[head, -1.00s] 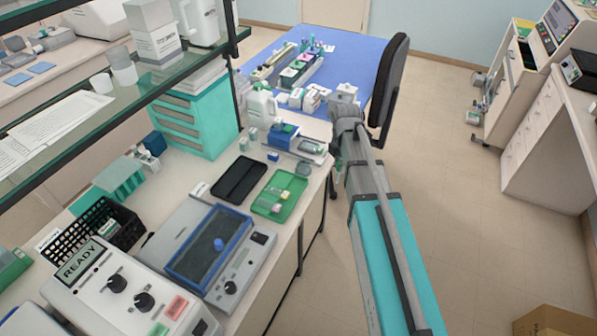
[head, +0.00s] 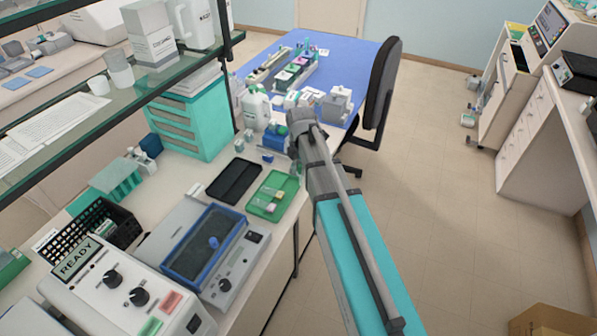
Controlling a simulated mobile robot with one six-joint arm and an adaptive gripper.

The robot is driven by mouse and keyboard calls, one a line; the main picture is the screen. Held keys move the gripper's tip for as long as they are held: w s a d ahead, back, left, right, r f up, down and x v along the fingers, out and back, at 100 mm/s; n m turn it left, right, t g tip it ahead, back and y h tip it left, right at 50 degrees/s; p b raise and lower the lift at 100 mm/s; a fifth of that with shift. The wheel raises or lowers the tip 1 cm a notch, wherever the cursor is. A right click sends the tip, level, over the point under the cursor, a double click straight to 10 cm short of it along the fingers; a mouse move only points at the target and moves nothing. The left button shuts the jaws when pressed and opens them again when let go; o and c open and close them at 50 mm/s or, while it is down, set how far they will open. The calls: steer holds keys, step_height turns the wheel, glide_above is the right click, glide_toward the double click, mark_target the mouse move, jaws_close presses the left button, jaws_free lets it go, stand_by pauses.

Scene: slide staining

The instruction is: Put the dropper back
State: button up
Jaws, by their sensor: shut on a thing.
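My gripper (head: 293,152) hangs under the end of my arm, over the right edge of the white bench (head: 226,222). It is mostly hidden by my own wrist. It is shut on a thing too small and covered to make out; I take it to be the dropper. A blue block-like holder (head: 275,138) stands on the bench just left of my wrist, partly covered by it. I cannot tell whether it is the dropper's place.
A green tray (head: 270,208) with small items and a black tray (head: 236,180) lie in front of the gripper. A white bottle (head: 256,108) stands behind. A blue-topped table (head: 352,58) and a dark chair (head: 388,82) are farther back. A glass shelf (head: 130,84) overhangs the left.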

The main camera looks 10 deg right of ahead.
steer(key=shift+d, duration=0.1)
steer(key=w+d+r+p, duration=0.1)
steer(key=w+r+p, duration=0.2)
steer(key=w, duration=1)
steer(key=shift+r, duration=0.3)
step_height(320, 180, down, 5)
steer(key=b, duration=0.4)
steer(key=shift+f+b, duration=0.15)
steer(key=shift+b, duration=0.25)
steer(key=shift+f+b, duration=2.15)
steer(key=shift+f, duration=0.05)
steer(key=shift+f, duration=0.15)
steer(key=o, duration=0.8)
